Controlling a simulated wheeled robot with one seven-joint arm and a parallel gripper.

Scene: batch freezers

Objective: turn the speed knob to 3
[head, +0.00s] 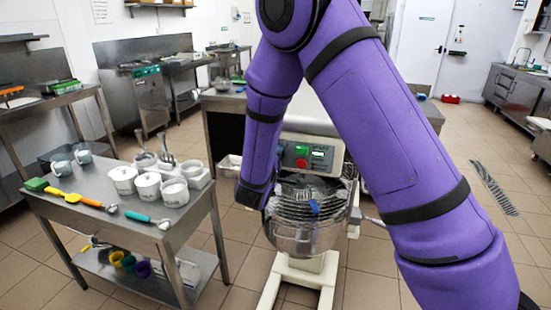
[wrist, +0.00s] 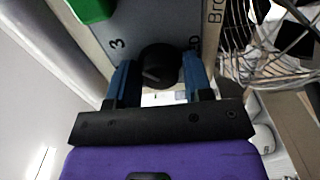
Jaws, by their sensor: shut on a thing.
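The black round speed knob (wrist: 161,62) is on the grey panel (wrist: 140,17) in the wrist view. A printed "3" (wrist: 116,44) stands to its left, and another mark, partly covered, is to its right. The blue fingers of my gripper (wrist: 159,76) are on either side of the knob and shut on it. I cannot tell which mark the knob points to. In the head view the mixer (head: 305,235) stands in the middle, with my purple arm reaching down at its left. The knob and fingertips are hidden there.
A green button (wrist: 92,8) is close to the left finger, and the wire guard (wrist: 262,45) is at the right. A steel cart (head: 95,200) with white pots and scoops stands left of the mixer. The floor at the right is mostly clear.

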